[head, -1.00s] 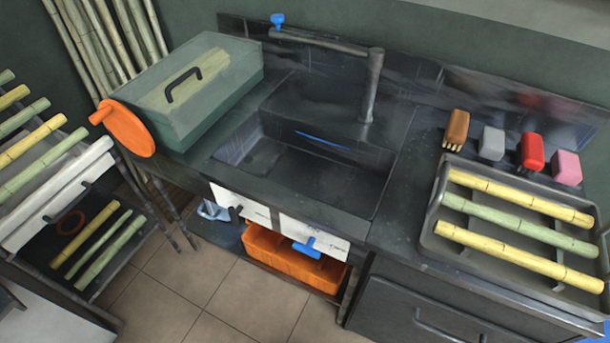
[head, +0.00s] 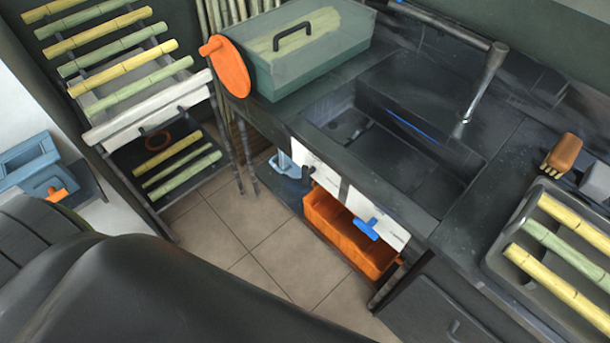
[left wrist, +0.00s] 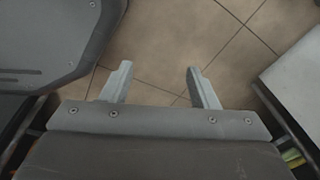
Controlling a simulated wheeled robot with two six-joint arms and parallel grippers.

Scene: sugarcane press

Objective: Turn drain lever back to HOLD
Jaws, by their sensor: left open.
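The sink (head: 400,150) has white panels on its front. A blue handle (head: 367,228) sits on the right panel and a dark handle (head: 308,173) on the left one. A blue device with a small orange lever (head: 57,194) stands at the far left. No HOLD label is readable, so I cannot tell which handle is the drain lever. In the left wrist view my left gripper (left wrist: 159,70) is open and empty above the tiled floor, with no handle near its fingers. My right gripper is not in view.
An orange bin (head: 345,235) stands under the sink. A rack of cane (head: 150,133) is at the left, and a lidded green box (head: 310,60) with an orange disc (head: 226,68) is on the counter. A cane tray (head: 500,235) is at the right. Tiled floor (head: 215,235) is clear.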

